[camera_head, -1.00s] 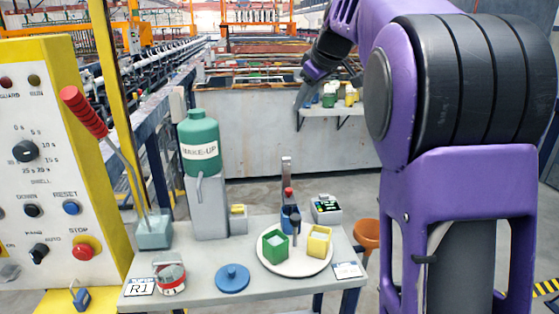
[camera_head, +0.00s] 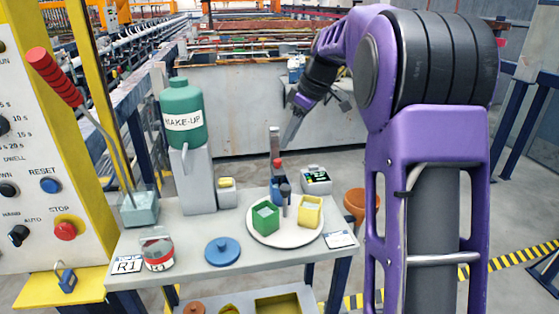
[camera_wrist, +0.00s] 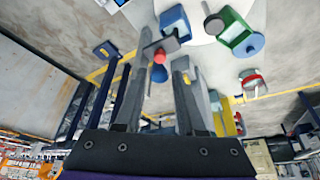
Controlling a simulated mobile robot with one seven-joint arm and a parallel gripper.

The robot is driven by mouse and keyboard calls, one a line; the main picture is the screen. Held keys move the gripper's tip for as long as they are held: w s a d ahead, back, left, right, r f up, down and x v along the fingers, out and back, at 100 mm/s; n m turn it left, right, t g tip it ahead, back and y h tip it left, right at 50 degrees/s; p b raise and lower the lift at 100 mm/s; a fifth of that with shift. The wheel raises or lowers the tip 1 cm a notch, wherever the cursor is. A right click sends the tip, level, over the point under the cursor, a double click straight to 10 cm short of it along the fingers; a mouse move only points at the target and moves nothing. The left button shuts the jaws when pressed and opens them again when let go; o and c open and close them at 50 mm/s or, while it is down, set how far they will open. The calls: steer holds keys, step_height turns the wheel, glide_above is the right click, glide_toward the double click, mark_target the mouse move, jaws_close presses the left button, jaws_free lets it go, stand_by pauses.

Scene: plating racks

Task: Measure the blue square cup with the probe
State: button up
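A blue item, probably the blue square cup (camera_head: 275,190), stands at the back of the white round plate (camera_head: 262,235), partly hidden. A dark-topped rod (camera_head: 285,192), possibly the probe, stands in front of it. In the wrist view a blue piece (camera_wrist: 174,20) and the red ball (camera_wrist: 160,56) show beyond the fingers. My gripper (camera_head: 291,133) hangs tilted in line with the grey strip, above the plate; its depth is unclear.
A green square cup (camera_head: 265,217) and a yellow square cup (camera_head: 309,211) share the plate. A small meter (camera_head: 316,179) stands behind right. A blue lid (camera_head: 222,250), a red tin (camera_head: 158,254) and a green make-up bottle (camera_head: 183,115) are left. An orange bucket (camera_head: 359,201) is right.

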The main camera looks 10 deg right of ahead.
mark_target(278, 160)
steer(key=b+x, duration=0.1)
steer(key=x, duration=0.6)
steer(key=shift+w+f, duration=0.1)
jaws_close()
stand_by(1.2)
